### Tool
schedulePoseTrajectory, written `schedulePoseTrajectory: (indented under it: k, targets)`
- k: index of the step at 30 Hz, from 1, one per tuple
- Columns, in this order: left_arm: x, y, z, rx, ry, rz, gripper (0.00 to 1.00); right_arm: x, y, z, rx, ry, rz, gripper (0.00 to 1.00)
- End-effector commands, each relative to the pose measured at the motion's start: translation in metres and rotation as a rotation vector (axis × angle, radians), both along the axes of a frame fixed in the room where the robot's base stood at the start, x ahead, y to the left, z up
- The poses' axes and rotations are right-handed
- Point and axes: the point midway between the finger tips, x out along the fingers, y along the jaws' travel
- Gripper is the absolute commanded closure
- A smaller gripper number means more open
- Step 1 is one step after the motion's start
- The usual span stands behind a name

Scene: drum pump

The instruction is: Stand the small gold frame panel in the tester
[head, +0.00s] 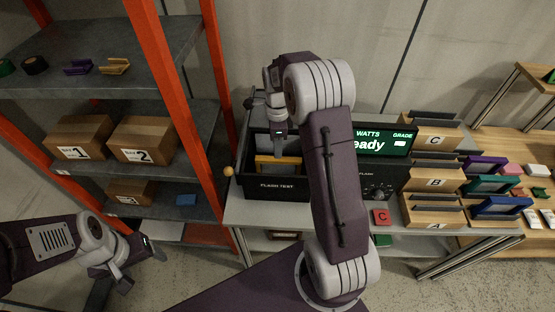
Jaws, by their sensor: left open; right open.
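The gold frame panel (277,166) shows as a yellow-orange strip inside the black open-topped box of the tester (277,187), which is labelled "FLASH TEST". It appears to stand upright there, but its lower part is hidden by the box's front wall. My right gripper (281,151) is open and points down into the box, right at or just above the panel; I cannot tell if it touches it. The tester's display (368,145) reads "eady" in view, partly hidden by my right arm. My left gripper (137,268) is open and empty at lower left, in front of the shelf.
An orange-posted shelf (182,165) with cardboard boxes and tape rolls stands at left. Wooden racks A, B and C (432,183) stand right of the tester. Purple, green and blue frames (500,206) sit beside them.

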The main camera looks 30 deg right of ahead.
Motion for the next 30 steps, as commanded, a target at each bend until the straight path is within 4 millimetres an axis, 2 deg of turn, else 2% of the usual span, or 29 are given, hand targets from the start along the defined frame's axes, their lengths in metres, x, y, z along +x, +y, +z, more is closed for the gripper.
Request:
schedulePoseTrajectory:
  k: [2,6,9,13,15,18,30]
  targets:
    - [0.0,0.0,0.0,0.0,0.0,0.0,0.27,-0.021,0.022,0.005,-0.001,-0.015,0.277,0.57]
    - [0.0,0.0,0.0,0.0,0.0,0.0,0.27,-0.078,0.064,0.007,-0.024,-0.054,0.967,0.57]
    - [0.0,0.0,0.0,0.0,0.0,0.0,0.27,-0.121,0.084,0.004,-0.05,-0.073,1.405,0.57]
    - [0.0,0.0,0.0,0.0,0.0,0.0,0.27,-0.16,0.097,-0.002,-0.081,-0.085,1.79,0.57]
    - [0.0,0.0,0.0,0.0,0.0,0.0,0.27,-0.171,0.1,-0.004,-0.091,-0.086,1.899,0.57]
    - [0.0,0.0,0.0,0.0,0.0,0.0,0.27,-0.177,0.101,-0.006,-0.095,-0.087,1.955,0.57]
    - [0.0,0.0,0.0,0.0,0.0,0.0,0.27,-0.176,0.101,-0.006,-0.094,-0.085,1.953,0.57]
